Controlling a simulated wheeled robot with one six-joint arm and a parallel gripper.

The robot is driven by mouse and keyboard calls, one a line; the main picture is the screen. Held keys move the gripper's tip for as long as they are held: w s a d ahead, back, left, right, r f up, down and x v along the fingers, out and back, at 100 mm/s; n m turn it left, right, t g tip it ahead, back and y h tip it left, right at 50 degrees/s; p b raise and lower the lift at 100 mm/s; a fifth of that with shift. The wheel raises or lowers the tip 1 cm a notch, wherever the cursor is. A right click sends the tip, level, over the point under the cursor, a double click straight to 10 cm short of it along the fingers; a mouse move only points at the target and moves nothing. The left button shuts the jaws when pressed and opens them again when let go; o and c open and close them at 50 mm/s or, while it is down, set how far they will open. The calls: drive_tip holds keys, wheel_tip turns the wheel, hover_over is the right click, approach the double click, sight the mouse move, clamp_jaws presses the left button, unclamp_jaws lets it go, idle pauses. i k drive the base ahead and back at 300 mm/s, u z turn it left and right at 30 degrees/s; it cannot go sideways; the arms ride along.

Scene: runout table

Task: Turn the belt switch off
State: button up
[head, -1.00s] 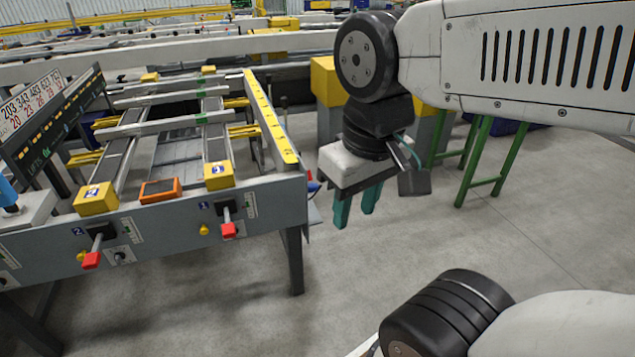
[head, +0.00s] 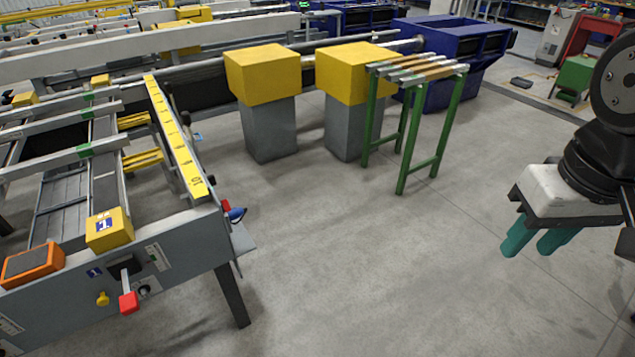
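The runout table's grey front panel (head: 185,252) is at the lower left. By its blue "1" label, a lever with a red grip (head: 129,302) sticks out and points down towards me. Just right of it is a small dark round switch (head: 144,288) on a light plate; its setting is too small to read. I cannot tell which of these is the belt switch. My gripper (head: 527,248) hangs at the right, over open floor, far from the panel. Its two teal fingers point down, with a gap between them and nothing held.
A yellow block (head: 109,230) and an orange-framed box (head: 32,264) sit on the table's front edge. A yellow scale rail (head: 177,140) runs along its right side. A green stand (head: 415,120) and yellow-topped grey pedestals (head: 268,125) stand behind. The floor between is clear.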

sight(225, 206)
drive_tip(key=z, duration=0.7)
drive_tip(key=i, duration=1.8)
drive_tip(key=u, duration=3.95)
drive_tip(key=i, duration=0.7)
drive_tip(key=z, duration=1.05)
